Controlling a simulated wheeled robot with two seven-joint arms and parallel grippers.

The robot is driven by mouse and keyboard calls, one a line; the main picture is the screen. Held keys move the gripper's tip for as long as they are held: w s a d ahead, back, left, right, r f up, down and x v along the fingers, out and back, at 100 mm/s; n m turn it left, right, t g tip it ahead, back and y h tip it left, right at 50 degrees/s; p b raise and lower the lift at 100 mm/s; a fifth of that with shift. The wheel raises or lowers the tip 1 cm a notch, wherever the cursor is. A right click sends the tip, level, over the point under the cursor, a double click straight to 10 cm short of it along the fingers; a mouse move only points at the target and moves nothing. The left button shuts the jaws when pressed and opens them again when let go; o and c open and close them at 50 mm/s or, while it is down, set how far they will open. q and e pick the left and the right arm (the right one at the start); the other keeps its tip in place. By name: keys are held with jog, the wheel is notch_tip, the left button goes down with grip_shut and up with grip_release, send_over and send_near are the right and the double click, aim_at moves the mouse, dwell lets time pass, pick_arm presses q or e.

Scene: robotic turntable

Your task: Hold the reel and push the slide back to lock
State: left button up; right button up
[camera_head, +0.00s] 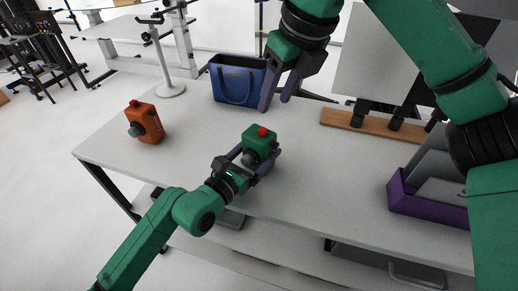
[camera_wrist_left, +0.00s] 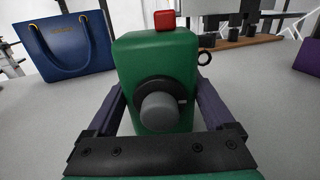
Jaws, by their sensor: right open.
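A green box-shaped device (camera_head: 259,138) with a red button on top and a round grey knob on its front stands upright on the table, likely the reel. It fills the middle of the left wrist view (camera_wrist_left: 165,65). My left gripper (camera_head: 253,160) has one dark finger along each side of it, and both seem to touch it; the fingertips are partly hidden behind the box. My right gripper (camera_head: 277,102) is open and empty, above and behind the green device.
A similar orange device (camera_head: 146,123) stands on the table (camera_head: 190,150) at the left. A blue bag (camera_head: 238,82) is at the back, with a wooden rack (camera_head: 375,131) to its right. A purple bin (camera_head: 425,207) sits at the right. The table between is clear.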

jog(key=c, duration=0.5)
jog(key=shift+s+a+f+n+y, duration=0.2)
jog(key=shift+a+f+n+y, duration=0.1)
grip_shut()
jog(key=s+f+n+g+y, duration=0.2)
jog(key=s+n+y, duration=0.25)
jog(key=y, duration=0.35)
jog(key=s+d+f+t, duration=0.1)
jog(key=d+f+t, duration=0.1)
jog(key=d, duration=0.4)
jog(key=s+d+f+m+t+y, duration=0.1)
jog(key=d+f+t, duration=0.1)
jog(key=d+t, duration=0.3)
jog(key=shift+d+f, duration=0.25)
jog(key=shift+d, duration=0.65)
jog(key=shift+m, duration=0.25)
